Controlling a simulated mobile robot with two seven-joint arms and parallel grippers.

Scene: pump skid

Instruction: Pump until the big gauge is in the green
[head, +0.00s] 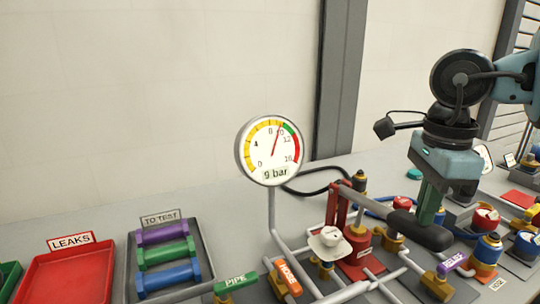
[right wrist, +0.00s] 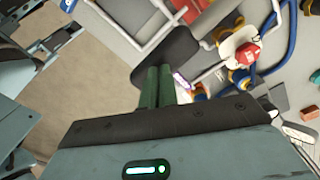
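The big gauge (head: 268,152) is a round white dial on a post in the head view. Its needle points up and slightly right, near the end of the yellow band where green begins. Its label reads 9 bar. The pump lever's thick black grip (head: 420,232) lies right of the red pump (head: 362,262) and also shows in the right wrist view (right wrist: 165,48). My right gripper (head: 427,218) has its green fingers close together, pointing down, with the tips at the black grip. I see no part of the grip between them. My left gripper is not in view.
A red LEAKS tray (head: 68,278) and a TO TEST tray (head: 128,258) with coloured tubes stand at the left. Pipes, valves and small gauges (head: 485,217) crowd around the pump. A grey upright (head: 340,80) stands behind the bench.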

